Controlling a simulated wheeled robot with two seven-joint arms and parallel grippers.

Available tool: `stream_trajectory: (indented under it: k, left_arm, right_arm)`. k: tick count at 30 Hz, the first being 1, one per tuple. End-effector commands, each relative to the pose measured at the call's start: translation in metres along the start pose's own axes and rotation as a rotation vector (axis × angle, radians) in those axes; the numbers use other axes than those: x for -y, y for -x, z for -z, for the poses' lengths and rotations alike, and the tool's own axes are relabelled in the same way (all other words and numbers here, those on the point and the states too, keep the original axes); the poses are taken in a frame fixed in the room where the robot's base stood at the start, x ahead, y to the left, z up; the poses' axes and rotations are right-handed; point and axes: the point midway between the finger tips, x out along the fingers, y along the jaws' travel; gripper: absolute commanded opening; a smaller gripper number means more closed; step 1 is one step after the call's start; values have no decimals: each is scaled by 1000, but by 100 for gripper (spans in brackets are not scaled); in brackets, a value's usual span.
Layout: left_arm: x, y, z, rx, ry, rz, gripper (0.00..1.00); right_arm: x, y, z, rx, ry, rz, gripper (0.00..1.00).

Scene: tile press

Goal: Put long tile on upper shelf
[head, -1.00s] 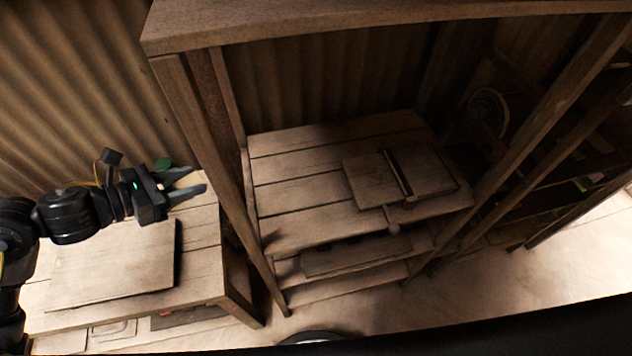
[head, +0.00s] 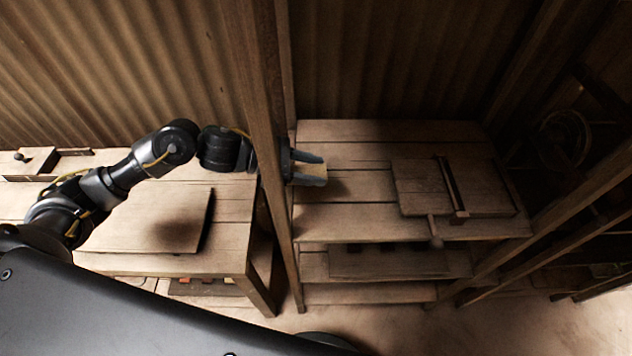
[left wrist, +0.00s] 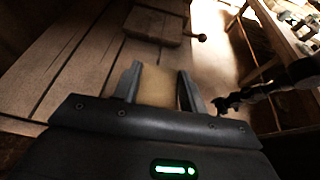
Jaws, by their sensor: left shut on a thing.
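My left gripper (head: 308,170) is shut on a pale tan tile, the long tile (left wrist: 157,87), which shows between its two fingers in the left wrist view. In the head view the gripper reaches past the shelf's left front post, above the left part of the upper shelf (head: 340,222). A gap seems to lie between tile and boards; its height is hard to tell. A dark arm, likely my right, with its gripper (left wrist: 228,103) shows small at the right of the left wrist view; its jaws are unclear.
A wooden press board with a bar and knob (head: 425,185) sits on the right of the upper shelf. The shelf's post (head: 265,120) stands close to my left wrist. A lower shelf (head: 315,265) lies beneath. A wooden table (head: 235,205) with a board stands left.

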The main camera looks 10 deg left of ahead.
Motion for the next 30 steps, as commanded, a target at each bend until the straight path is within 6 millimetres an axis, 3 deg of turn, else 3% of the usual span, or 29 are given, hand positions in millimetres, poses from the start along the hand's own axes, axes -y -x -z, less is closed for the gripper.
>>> stream_trajectory:
  k: [6, 16, 30]
  left_arm:
    - [-3, -19, 22, 0, -17, 36, 12]
    - [-2, -23, 31, 1, -15, 41, 12]
    - [-2, -42, 75, 1, -15, 41, 12]
  right_arm:
    - [0, -12, -5, 5, 0, 0, 100]
    - [0, -15, -5, 6, 0, 0, 100]
    - [4, -31, -6, 5, -3, 4, 100]
